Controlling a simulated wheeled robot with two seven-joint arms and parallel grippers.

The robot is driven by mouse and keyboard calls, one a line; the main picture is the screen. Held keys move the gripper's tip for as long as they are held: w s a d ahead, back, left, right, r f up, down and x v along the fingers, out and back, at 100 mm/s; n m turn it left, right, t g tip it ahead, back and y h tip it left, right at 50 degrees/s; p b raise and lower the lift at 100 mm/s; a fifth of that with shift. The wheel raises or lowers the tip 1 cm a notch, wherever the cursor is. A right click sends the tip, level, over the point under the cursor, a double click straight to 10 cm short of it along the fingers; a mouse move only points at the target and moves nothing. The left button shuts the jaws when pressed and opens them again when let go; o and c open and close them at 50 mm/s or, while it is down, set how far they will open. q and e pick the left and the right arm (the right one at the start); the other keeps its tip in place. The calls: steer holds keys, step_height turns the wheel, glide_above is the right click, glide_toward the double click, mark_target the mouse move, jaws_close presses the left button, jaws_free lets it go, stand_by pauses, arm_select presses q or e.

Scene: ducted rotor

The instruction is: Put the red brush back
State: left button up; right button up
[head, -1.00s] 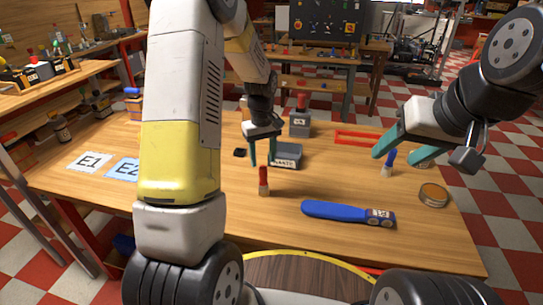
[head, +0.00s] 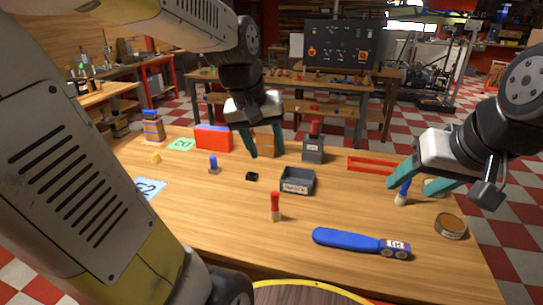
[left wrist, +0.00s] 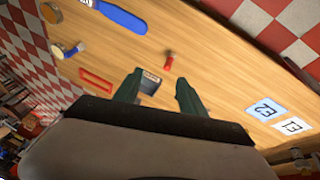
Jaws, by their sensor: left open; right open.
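A small brush with a red top and pale lower part (head: 275,206) stands upright on the wooden table, in front of a dark grey labelled tray (head: 297,187). The red brush also shows in the left wrist view (left wrist: 168,62), beyond my fingertips. My left gripper (head: 266,155) is open and empty, above the table behind the brush; its two fingers also show in the left wrist view (left wrist: 158,84). My right gripper (head: 411,188) is open at the right, with a blue-topped brush (head: 402,193) standing near its fingers; I cannot tell whether they touch.
A grey block with a red top (head: 313,150) stands behind the tray. A blue-handled tool (head: 347,240) lies at the front right, near a round tin (head: 451,226). A red frame (head: 370,164), red box (head: 213,139) and blue-topped piece (head: 213,165) are further back. The front left tabletop is clear.

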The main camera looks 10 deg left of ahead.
arm_select(q)
steer(key=s+d+r+m+t, duration=0.1)
steer(key=s+m+t, duration=0.1)
steer(key=s, duration=0.7)
steer(key=shift+s+r+m+h, duration=0.25)
steer(key=shift+r+m+h, duration=0.05)
steer(key=shift+m, duration=0.1)
stand_by(0.4)
